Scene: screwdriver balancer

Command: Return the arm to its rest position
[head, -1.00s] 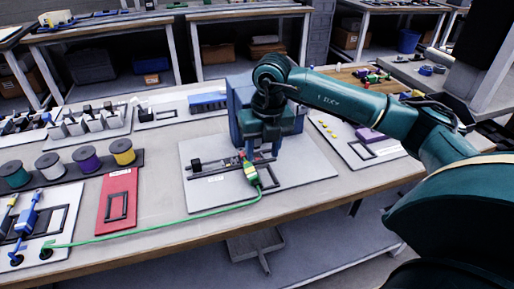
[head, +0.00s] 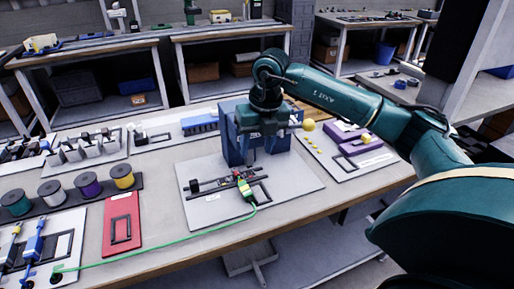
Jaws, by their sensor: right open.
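My right arm comes in from the right. Its gripper (head: 262,152) hangs above the back of a grey board (head: 205,212), in front of a blue block, and is open with nothing seen between its fingers. The fingers are dark and small against the block. A green and yellow tool (head: 245,190) with a green cable (head: 165,247) rests on the board by a black rail (head: 210,184), apart from the gripper. My left gripper is not in view.
The blue block (head: 230,140) stands behind the board. A red plate (head: 121,235), several coloured spools (head: 87,185) and a board with blue tools (head: 33,245) lie to the left. A purple block (head: 346,134) is on the right board. The table's front strip is mostly clear.

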